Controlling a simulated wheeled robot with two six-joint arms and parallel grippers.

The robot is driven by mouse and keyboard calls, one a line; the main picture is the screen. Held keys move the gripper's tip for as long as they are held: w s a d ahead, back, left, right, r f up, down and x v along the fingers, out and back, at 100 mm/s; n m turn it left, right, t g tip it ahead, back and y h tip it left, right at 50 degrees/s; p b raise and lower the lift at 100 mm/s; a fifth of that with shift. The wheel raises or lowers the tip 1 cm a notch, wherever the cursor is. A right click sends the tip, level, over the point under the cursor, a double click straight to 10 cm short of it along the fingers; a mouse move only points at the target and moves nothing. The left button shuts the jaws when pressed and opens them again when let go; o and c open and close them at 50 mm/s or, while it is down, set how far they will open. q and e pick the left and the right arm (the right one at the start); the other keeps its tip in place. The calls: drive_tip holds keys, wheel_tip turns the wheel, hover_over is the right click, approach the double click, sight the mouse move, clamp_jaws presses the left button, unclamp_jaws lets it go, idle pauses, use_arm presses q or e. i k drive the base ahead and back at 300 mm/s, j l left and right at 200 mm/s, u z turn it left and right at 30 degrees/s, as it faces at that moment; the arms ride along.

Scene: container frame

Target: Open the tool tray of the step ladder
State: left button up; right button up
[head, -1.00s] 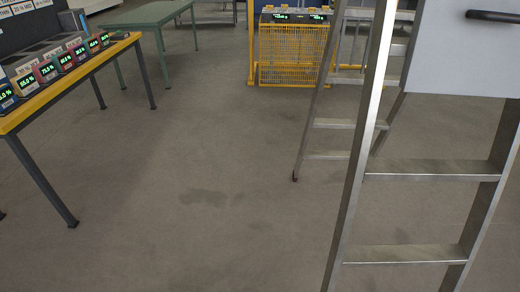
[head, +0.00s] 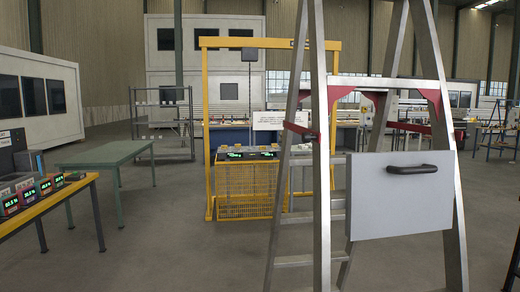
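The step ladder (head: 321,160) stands upright at right of centre in the head view, its metal rails spread and red brackets near its upper part. Its tool tray (head: 402,212) is a light grey panel hanging flat and upright between the front rails. A dark bar handle (head: 412,169) sits near the panel's top edge. Neither of my grippers is in view.
A yellow-topped table (head: 45,208) with several small displays stands at the left. A green table (head: 108,154) is behind it. A yellow frame with a mesh basket (head: 246,190) stands behind the ladder. The floor at left of centre is clear.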

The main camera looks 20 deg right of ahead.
sight(398, 193)
drive_tip(key=z, duration=1.55)
